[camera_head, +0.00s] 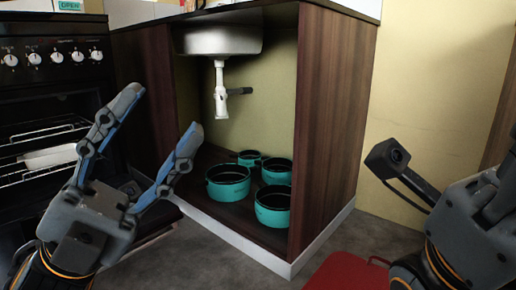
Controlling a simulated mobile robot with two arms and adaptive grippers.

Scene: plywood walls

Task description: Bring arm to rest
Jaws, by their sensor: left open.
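My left gripper (162,115) is open and empty. Its two blue-padded fingers are spread wide and point up, in front of the oven and the left side of the sink cabinet. My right arm comes in at the lower right, with a small camera (396,155) on its wrist. Only the body of my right gripper (478,225) shows there. Its fingers are mostly cut off by the right edge, so its opening does not show.
An open sink cabinet (331,120) holds several teal pots (273,212) under a white drain pipe (220,100). An oven (55,50) with its door open and racks showing stands left. A red item (345,274) lies on the floor between my arms.

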